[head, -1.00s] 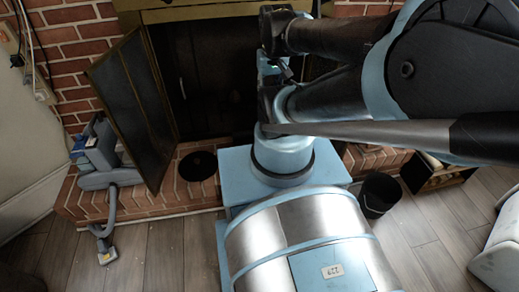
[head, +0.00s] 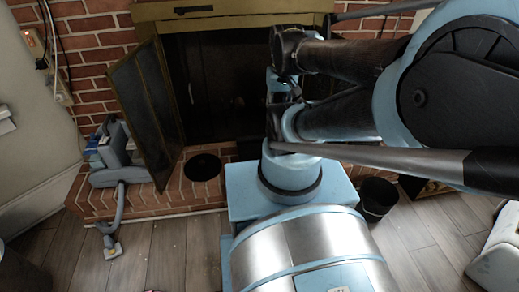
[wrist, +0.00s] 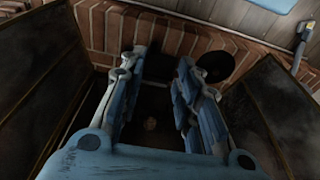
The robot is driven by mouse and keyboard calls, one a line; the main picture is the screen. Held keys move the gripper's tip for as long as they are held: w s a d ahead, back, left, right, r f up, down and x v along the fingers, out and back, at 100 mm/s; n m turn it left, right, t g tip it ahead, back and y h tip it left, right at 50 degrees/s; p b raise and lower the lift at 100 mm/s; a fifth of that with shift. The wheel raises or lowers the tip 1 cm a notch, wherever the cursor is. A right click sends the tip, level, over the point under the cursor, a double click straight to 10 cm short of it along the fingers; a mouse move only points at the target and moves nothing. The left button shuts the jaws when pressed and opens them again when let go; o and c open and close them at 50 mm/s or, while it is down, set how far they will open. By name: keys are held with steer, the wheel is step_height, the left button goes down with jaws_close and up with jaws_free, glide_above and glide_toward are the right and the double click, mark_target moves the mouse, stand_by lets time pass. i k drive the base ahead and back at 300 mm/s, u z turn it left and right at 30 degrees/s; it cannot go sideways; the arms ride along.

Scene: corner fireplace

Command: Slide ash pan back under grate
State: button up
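The open firebox (head: 215,85) is very dark inside, and I cannot make out the ash pan or the grate for certain. In the wrist view, my gripper (wrist: 162,57) is open, its two blue-grey fingers spread apart with nothing seen held between them. It is over the dark firebox area, close to the brick hearth edge. In the head view, my arm hides the gripper and the right part of the firebox.
An open fireplace door (head: 147,115) stands at the left; dark door panels flank the gripper in the wrist view. A black round object (head: 202,166) is on the brick hearth (head: 150,203). A grey vacuum (head: 116,153) stands left, a black bucket (head: 378,197) right.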

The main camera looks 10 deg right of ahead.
mark_target(250, 148)
steer(key=z, duration=0.2)
steer(key=k, duration=0.55)
steer(key=z, duration=0.6)
steer(key=k, duration=0.75)
steer(key=z, duration=0.15)
steer(key=i, duration=0.75)
steer(key=z, duration=0.1)
